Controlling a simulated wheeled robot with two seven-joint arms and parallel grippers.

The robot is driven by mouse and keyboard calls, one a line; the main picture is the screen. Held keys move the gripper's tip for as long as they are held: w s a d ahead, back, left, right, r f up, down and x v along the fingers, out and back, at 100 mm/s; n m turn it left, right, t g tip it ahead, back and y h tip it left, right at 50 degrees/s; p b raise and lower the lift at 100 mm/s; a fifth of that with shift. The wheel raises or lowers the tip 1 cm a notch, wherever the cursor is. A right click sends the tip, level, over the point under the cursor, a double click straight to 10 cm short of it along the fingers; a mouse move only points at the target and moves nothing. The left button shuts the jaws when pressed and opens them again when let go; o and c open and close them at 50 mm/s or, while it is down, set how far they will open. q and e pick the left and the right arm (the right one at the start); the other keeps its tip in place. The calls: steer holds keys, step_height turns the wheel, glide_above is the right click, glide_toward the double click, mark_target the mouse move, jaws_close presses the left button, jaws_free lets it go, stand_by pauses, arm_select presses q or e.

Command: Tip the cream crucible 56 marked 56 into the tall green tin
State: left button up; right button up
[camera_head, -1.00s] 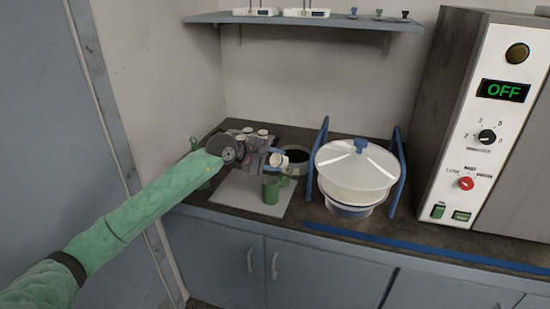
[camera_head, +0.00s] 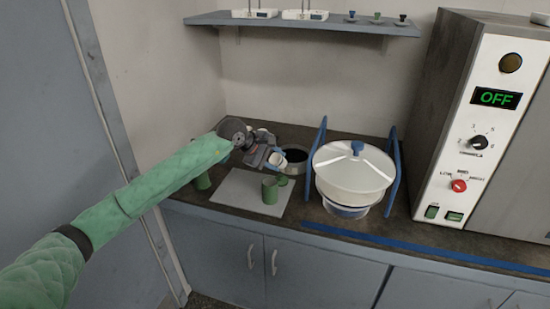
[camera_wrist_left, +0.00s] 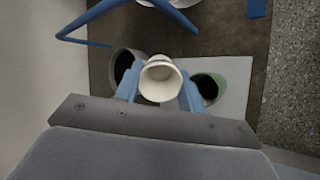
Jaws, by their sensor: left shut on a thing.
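The cream crucible (camera_wrist_left: 160,80) is held between the blue fingers of my left gripper (camera_wrist_left: 160,92), its mouth facing the wrist camera. In the head view my left gripper (camera_head: 272,160) is above the back edge of the grey mat, with the crucible (camera_head: 277,160) at its fingertips, tilted. I cannot read a mark on it. A green tin (camera_head: 270,189) stands on the mat, below and in front of the gripper; in the wrist view the green tin (camera_wrist_left: 208,88) is just right of the crucible, its dark mouth partly behind a finger. My right gripper is not in view.
A dark-mouthed grey pot (camera_head: 295,158) stands behind the gripper. A white-lidded sieve (camera_head: 354,175) between blue side rails is to the right. The grey mat (camera_head: 238,188) has free room at left.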

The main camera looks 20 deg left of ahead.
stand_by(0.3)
arm_select(q)
steer(key=shift+w+r+g+y+p, duration=0.1)
steer(key=shift+r+g+y+p, duration=0.35)
steer(key=shift+p, duration=0.45)
steer(key=shift+d+r+g+y+p, duration=0.15)
steer(key=shift+g+y+p, duration=0.2)
steer(key=shift+g+p, duration=0.3)
steer(key=shift+w+g+y+p, duration=0.1)
steer(key=shift+g+y+p, duration=0.4)
steer(key=shift+p, duration=0.2)
steer(key=shift+f, duration=0.25)
